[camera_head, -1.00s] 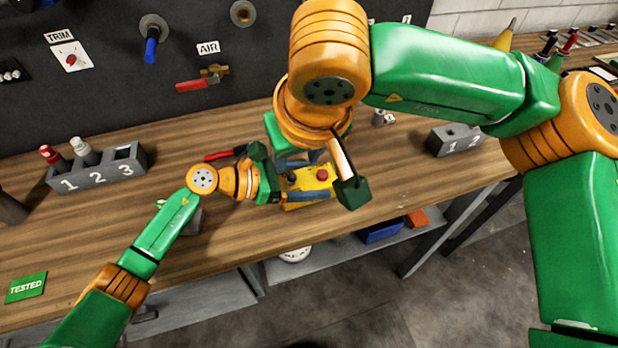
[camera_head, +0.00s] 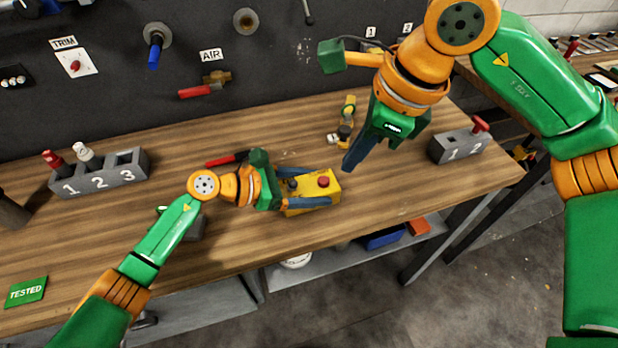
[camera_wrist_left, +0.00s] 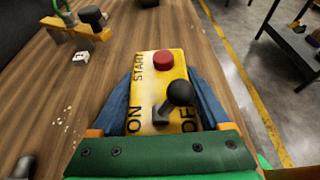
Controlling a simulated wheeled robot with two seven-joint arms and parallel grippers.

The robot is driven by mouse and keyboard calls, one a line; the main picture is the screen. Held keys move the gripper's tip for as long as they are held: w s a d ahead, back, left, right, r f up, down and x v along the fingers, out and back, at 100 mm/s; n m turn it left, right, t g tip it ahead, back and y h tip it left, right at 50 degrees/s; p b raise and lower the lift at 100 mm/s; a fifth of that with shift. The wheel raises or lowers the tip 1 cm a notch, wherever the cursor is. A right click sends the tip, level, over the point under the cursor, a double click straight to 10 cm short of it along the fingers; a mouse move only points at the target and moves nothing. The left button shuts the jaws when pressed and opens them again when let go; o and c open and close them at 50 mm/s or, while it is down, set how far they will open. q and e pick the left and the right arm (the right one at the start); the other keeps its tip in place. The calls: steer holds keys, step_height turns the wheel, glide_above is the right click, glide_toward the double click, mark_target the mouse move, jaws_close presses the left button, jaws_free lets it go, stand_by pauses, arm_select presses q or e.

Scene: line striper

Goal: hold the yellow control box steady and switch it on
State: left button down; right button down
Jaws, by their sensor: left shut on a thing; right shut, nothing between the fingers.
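The yellow control box (camera_head: 328,185) lies on the wooden bench, right of centre. My left gripper (camera_head: 311,188) is shut on it, one blue finger along each long side. In the left wrist view the box (camera_wrist_left: 150,72) shows a red button (camera_wrist_left: 163,60) marked START. Its black ball-topped lever (camera_wrist_left: 180,93) stands between the ON and OFF marks, with the ball leaning toward the OFF side. My right gripper (camera_head: 350,162) is shut and empty, above the bench to the upper right of the box, apart from it.
A yellow-and-black item (camera_head: 346,122) lies behind my right gripper. A grey block (camera_head: 452,147) marked 1 and 2 stands at the right; a grey rack (camera_head: 102,178) marked 1 to 3 stands left. A red-handled tool (camera_head: 228,159) lies behind my left gripper.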

mark_target(293, 186)
steer(key=shift+d+m, duration=0.1)
steer(key=shift+m, duration=0.2)
steer(key=w+a+f, duration=0.2)
steer(key=a+f, duration=0.4)
steer(key=f, duration=0.3)
steer(key=shift+w+a+f, duration=0.15)
steer(key=shift+w+a, duration=0.1)
steer(key=shift+w, duration=0.15)
